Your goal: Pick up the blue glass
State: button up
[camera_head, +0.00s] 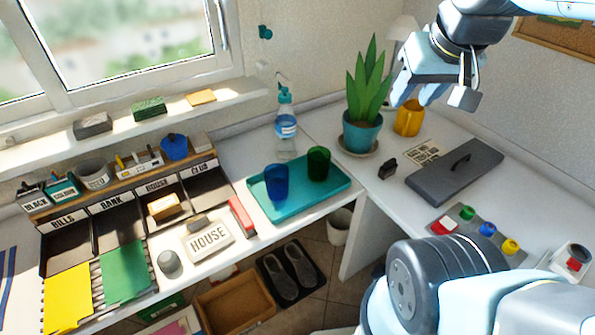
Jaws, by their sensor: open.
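The blue glass (276,183) stands upright on the left part of a teal tray (300,205) on the white counter. A dark green glass (318,163) stands to its right on the same tray, a small gap apart. My gripper (432,98) is high at the upper right, in front of the wall and right of the plant. It is open and empty, well away from the blue glass. Nothing hides the blue glass.
A bottle with a teal top (286,130) stands just behind the tray. A potted plant (362,130) and a yellow mug (408,118) are at the right. A red box (242,215) lies left of the tray. The tray's front is near the counter edge.

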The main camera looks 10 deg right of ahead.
aim_at(277, 191)
jog(key=z, duration=1.15)
jog(key=k, duration=1.9)
jog(key=u, duration=1.3)
jog(key=i, duration=1.05)
jog(key=u, duration=0.05)
